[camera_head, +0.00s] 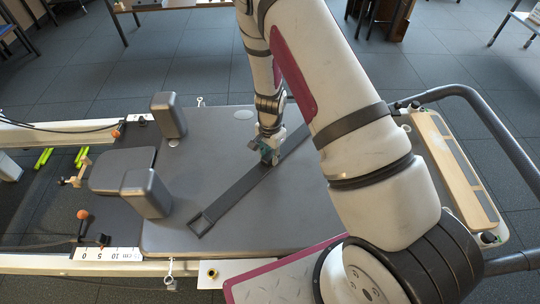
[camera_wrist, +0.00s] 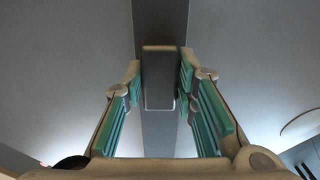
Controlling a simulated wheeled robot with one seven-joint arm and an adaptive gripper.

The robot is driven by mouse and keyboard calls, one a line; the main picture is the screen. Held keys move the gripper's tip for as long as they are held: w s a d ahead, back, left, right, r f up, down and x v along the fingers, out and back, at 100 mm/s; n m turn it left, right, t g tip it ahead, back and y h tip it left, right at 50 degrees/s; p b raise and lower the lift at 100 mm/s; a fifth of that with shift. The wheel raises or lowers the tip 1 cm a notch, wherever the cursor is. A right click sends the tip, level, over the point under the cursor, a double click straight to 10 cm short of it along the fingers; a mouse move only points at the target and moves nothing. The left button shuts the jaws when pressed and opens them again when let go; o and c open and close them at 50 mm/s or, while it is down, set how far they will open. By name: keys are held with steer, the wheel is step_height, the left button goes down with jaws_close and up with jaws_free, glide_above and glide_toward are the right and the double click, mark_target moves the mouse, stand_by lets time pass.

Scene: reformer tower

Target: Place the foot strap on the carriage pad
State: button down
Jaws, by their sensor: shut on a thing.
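The foot strap (camera_head: 232,198) is a long dark grey band with a buckle-like loop at its near left end. It lies diagonally across the grey carriage pad (camera_head: 285,215), or very close above it; I cannot tell if all of it touches. My gripper (camera_head: 265,152) is over the pad and shut on the middle of the strap. In the wrist view, a raised dark block on the strap (camera_wrist: 159,130) sits between the green-padded fingers of my gripper (camera_wrist: 159,80). The pad (camera_wrist: 75,50) shows on both sides. My arm hides the strap's far right part.
Two shoulder rests (camera_head: 168,116) (camera_head: 146,193) and a headrest (camera_head: 115,170) stand at the pad's left. A dark bar (camera_head: 500,130) curves around a wooden platform (camera_head: 450,165) at the right. The pad's near middle is clear.

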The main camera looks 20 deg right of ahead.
steer(key=shift+f, duration=0.15)
steer(key=c, duration=1.3)
jaws_free()
